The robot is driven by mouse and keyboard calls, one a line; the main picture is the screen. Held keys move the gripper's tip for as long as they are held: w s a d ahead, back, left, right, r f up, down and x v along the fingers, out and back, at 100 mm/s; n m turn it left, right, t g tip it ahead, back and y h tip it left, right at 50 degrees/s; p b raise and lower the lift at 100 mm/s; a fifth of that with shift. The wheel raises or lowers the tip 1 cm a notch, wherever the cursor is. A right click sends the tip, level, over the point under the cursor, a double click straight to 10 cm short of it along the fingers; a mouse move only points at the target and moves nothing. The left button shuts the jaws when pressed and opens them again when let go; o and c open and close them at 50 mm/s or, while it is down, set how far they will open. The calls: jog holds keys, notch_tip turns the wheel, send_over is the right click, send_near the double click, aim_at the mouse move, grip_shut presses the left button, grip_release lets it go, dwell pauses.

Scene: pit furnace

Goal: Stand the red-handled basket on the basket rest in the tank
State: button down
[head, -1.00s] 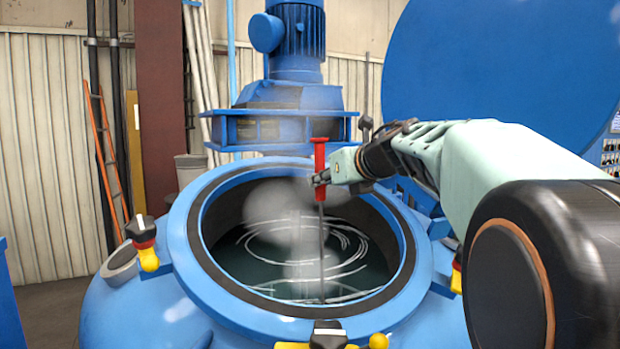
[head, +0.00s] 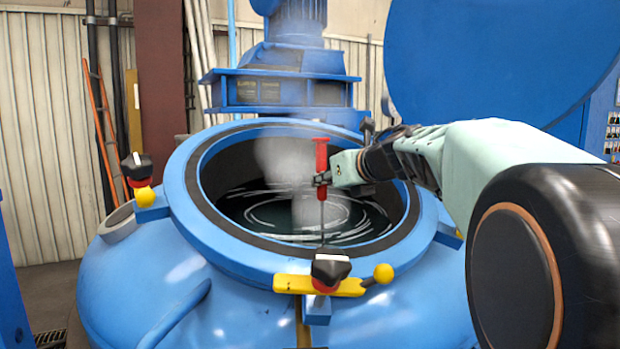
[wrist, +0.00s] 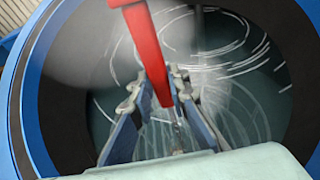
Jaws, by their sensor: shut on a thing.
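My gripper (head: 322,180) is shut on the red handle (head: 321,155) of the basket, over the right part of the tank's open mouth. A thin dark rod (head: 322,222) runs down from the handle, and its lower end is lost behind the tank's near rim. The basket itself is not visible. In the wrist view the red handle (wrist: 147,50) stands between the fingers (wrist: 155,110). The tank (head: 180,270) is a round blue vessel holding dark, swirling liquid (head: 260,212) with steam above it. I cannot make out the basket rest.
A yellow clamp (head: 300,284) with a black knob sits on the near rim, and another clamp (head: 146,195) at the left. A blue motor unit (head: 285,85) stands behind the mouth. The large blue lid (head: 480,60) is raised at the back right.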

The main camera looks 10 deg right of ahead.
aim_at(323, 203)
jog(key=shift+f+b, duration=1.75)
jog(key=shift+f, duration=0.85)
jog(key=c, duration=1.9)
grip_release()
jog(key=shift+s, duration=0.1)
jog(key=o, duration=0.4)
jog(key=shift+f, duration=0.35)
jog(key=shift+o, duration=1.7)
jog(key=shift+r, duration=0.1)
jog(key=shift+r, duration=0.1)
